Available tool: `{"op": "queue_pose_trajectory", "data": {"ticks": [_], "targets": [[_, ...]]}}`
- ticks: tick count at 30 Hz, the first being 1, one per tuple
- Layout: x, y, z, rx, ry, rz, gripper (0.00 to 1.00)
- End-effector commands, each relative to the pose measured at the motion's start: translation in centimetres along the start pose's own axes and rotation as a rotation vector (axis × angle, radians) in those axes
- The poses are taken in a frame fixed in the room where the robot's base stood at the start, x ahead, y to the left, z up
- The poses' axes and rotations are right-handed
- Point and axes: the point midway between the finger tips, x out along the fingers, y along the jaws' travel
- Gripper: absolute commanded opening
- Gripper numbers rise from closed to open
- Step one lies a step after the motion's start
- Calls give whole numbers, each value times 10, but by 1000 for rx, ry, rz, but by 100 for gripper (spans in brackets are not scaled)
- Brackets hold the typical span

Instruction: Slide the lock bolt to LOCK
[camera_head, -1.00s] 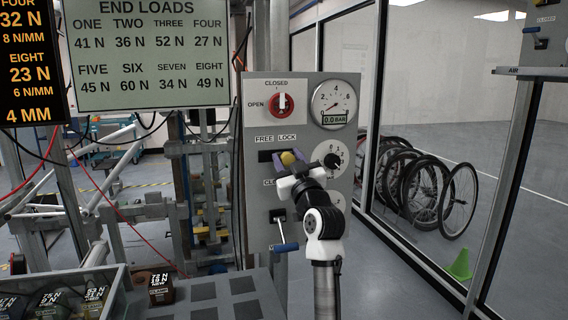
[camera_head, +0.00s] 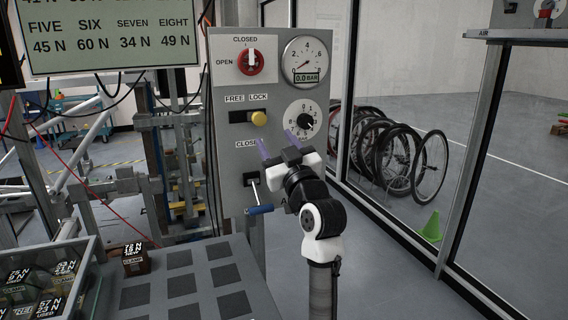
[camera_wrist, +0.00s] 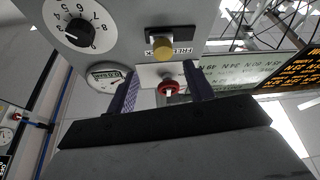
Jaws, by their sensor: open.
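The lock bolt's yellow knob (camera_head: 259,118) sits at the right end of its dark slot (camera_head: 238,117), under the LOCK label (camera_head: 258,97). The slot's FREE end, on the left, is empty. The knob also shows in the wrist view (camera_wrist: 163,48), where the panel appears upside down. My gripper (camera_head: 278,143) is open, its two purple fingers apart with nothing between them. In the head view it is below and to the right of the knob, clear of it. In the wrist view the knob lies beyond the fingertips.
The same grey panel holds a red OPEN/CLOSED knob (camera_head: 250,62), a pressure gauge (camera_head: 305,61), a numbered dial (camera_head: 304,120) and a blue-handled lever (camera_head: 259,209) close to my wrist. A grey table with dark squares (camera_head: 215,253) stands below. Glass partition at right.

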Motion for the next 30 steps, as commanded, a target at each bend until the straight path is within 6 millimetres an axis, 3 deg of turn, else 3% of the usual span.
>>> {"op": "queue_pose_trajectory", "data": {"ticks": [3,7,21,23,26,30], "targets": [[-23,0,2,-1,1,2,52],[-36,1,1,-1,0,2,52],[-41,-2,-1,0,3,-2,52],[-37,-15,-4,3,20,-12,52],[-26,-58,-19,13,85,-42,52],[-20,-151,-59,49,246,-109,52]]}}
